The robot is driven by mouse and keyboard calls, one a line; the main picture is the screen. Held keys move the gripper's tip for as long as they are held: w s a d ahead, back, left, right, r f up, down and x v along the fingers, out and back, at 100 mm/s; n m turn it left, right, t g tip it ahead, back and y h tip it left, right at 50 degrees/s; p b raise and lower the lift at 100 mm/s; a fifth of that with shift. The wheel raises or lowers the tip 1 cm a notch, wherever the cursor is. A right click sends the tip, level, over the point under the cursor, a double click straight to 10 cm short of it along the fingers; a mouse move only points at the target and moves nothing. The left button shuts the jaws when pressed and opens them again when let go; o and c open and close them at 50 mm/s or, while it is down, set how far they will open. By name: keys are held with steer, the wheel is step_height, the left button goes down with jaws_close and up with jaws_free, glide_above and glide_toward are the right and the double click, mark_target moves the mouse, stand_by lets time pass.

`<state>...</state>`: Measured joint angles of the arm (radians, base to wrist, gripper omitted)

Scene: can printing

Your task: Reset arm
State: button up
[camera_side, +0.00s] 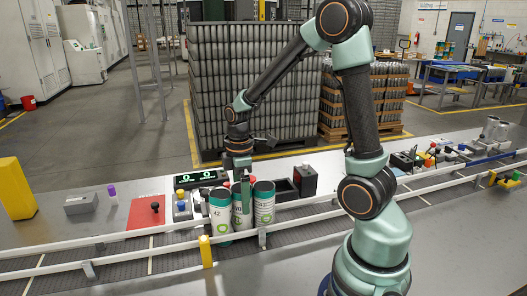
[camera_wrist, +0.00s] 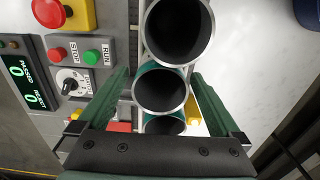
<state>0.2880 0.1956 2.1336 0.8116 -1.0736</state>
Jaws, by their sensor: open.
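My gripper (camera_side: 241,188) hangs low over the conveyor, at a row of three open-topped cans. The cans are white and green: a left can (camera_side: 220,222), a middle can (camera_side: 241,219) and a right can (camera_side: 264,208). In the wrist view the open fingers (camera_wrist: 161,76) stand on both sides of the middle one of three round can mouths (camera_wrist: 160,90). I cannot tell whether either finger touches it. Another can mouth (camera_wrist: 180,28) lies beyond the fingertips, and a third (camera_wrist: 164,126) is partly hidden by the gripper's palm.
A display (camera_side: 195,178) and a panel with coloured buttons (camera_wrist: 76,65) stand close beside the cans. A dark box (camera_side: 305,181) stands to their right. Rails (camera_side: 110,240) run along the conveyor. A yellow post (camera_side: 206,252) rises in front. Stacked can pallets stand behind.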

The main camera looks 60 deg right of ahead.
step_height(320, 180, up, 7)
steer(key=shift+r, duration=0.2)
steer(key=s+a+r+m+t, duration=0.5)
steer(key=a+r+m, duration=0.2)
steer(key=a+m, duration=0.2)
steer(key=shift+a+t, duration=0.3)
steer(key=shift+a, duration=0.15)
stand_by(0.5)
